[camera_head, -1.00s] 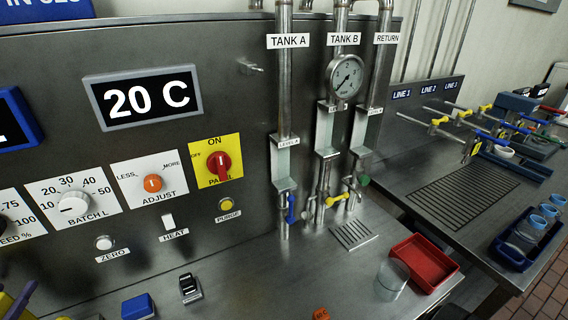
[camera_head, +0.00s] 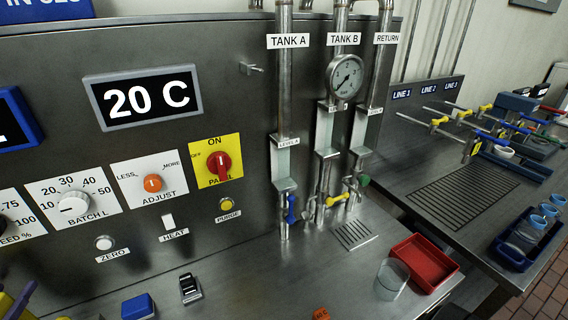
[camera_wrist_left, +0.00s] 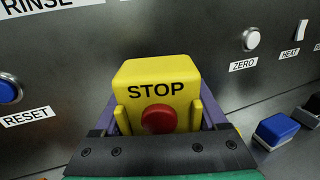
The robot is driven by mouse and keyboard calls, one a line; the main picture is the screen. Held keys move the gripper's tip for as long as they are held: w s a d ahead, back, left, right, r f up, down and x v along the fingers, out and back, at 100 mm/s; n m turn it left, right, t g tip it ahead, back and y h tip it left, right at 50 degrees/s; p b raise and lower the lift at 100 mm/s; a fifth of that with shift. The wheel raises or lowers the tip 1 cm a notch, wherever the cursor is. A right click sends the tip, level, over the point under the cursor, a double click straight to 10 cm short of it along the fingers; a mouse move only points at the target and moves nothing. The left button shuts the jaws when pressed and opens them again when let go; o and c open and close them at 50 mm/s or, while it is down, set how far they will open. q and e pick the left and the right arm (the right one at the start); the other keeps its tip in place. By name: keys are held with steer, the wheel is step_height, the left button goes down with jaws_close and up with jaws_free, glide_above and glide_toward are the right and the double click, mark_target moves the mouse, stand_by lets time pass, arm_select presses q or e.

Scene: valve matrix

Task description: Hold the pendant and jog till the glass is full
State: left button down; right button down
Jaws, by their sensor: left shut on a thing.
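A yellow box marked STOP with a red button (camera_wrist_left: 158,119) sits between the purple fingers of my left gripper (camera_wrist_left: 160,128) in the left wrist view. The fingers are shut on its two sides. I cannot tell whether this box is the pendant. In the head view only a purple and yellow bit of the left gripper (camera_head: 18,302) shows at the bottom left corner. A clear glass (camera_head: 391,279) stands upright on the counter beside the red tray, and I see no clear fill in it. My right gripper is not in view.
The TANK A pipe has a blue handle (camera_head: 291,208); the TANK B pipe has a yellow handle (camera_head: 337,200). A drain grate (camera_head: 354,235) lies below them. The red tray (camera_head: 424,262) is right of the glass. A blue block (camera_head: 138,307) and a black switch (camera_head: 189,288) stand in front.

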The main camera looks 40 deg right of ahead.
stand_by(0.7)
arm_select(q)
jaws_free()
steer(key=v, duration=1.2)
